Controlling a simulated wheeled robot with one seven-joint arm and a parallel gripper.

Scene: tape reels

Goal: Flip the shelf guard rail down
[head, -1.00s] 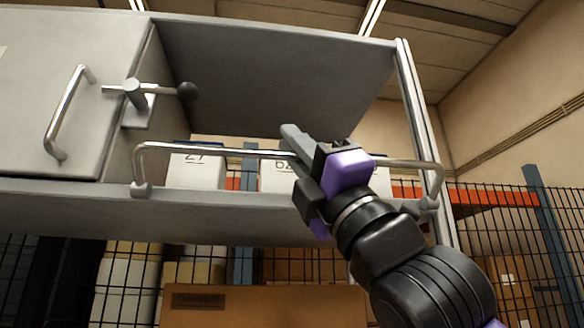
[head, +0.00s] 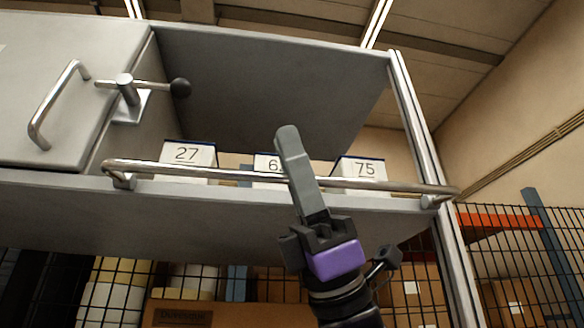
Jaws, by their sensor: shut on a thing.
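The shelf guard rail (head: 225,175) is a shiny metal bar across the front of the open shelf bay. It is tilted outward and low, with its ends on pivot brackets at the left (head: 123,180) and right (head: 432,201) of the shelf edge. My gripper (head: 290,143) is shut on the rail near its middle, its grey fingers pointing up and crossing in front of the bar. The fingers hide part of the rail and part of the middle box.
White boxes marked 27 (head: 187,155), 6-something (head: 266,165) and 75 (head: 361,170) stand on the shelf behind the rail. At the left are a cabinet door handle (head: 55,105) and a lever with a black knob (head: 180,88). A post (head: 412,130) bounds the right.

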